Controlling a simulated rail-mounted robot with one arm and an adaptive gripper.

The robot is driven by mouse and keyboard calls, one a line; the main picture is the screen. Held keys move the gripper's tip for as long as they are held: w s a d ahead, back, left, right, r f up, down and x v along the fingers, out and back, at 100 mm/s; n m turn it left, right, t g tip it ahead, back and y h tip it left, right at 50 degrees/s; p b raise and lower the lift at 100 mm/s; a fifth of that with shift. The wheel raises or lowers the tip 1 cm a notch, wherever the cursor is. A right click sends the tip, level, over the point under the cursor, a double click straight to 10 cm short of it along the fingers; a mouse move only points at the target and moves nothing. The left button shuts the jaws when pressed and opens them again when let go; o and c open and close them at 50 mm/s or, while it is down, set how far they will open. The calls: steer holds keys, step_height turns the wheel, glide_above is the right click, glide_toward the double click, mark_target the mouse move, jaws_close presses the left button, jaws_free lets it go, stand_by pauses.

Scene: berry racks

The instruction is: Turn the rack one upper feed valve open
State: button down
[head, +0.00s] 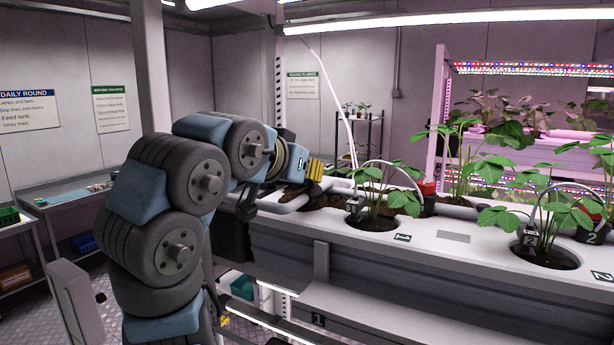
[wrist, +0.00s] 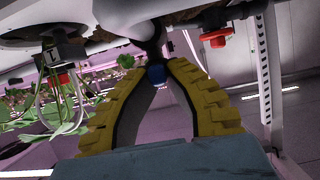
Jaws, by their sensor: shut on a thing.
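My gripper (head: 315,169) is at the left end of the long white grow trough, its yellow fingers beside the white pipe.
The trough (head: 370,240) holds leafy plants (head: 375,200) in round openings, with arched tubes and numbered blocks. A numbered dark block (wrist: 62,50) is left of my fingers in the wrist view. A perforated post (wrist: 268,80) stands at right. A side bench (head: 75,190) is at left.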

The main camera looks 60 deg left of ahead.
steer(key=shift+w, duration=0.1)
stand_by(0.5)
steer(key=c, duration=1.1)
jaws_free()
steer(key=shift+d+r, duration=0.1)
steer(key=shift+d, duration=0.1)
steer(key=shift+s+d+r, duration=0.15)
steer(key=shift+s+d, duration=0.1)
steer(key=shift+s, duration=0.3)
steer(key=shift+s+d, duration=1.2)
steer(key=shift+s, duration=0.35)
steer(key=shift+s+d, duration=1.15)
steer(key=shift+s, duration=0.45)
steer(key=shift+s+d, duration=1.2)
steer(key=shift+s, duration=0.35)
steer(key=shift+w, duration=0.1)
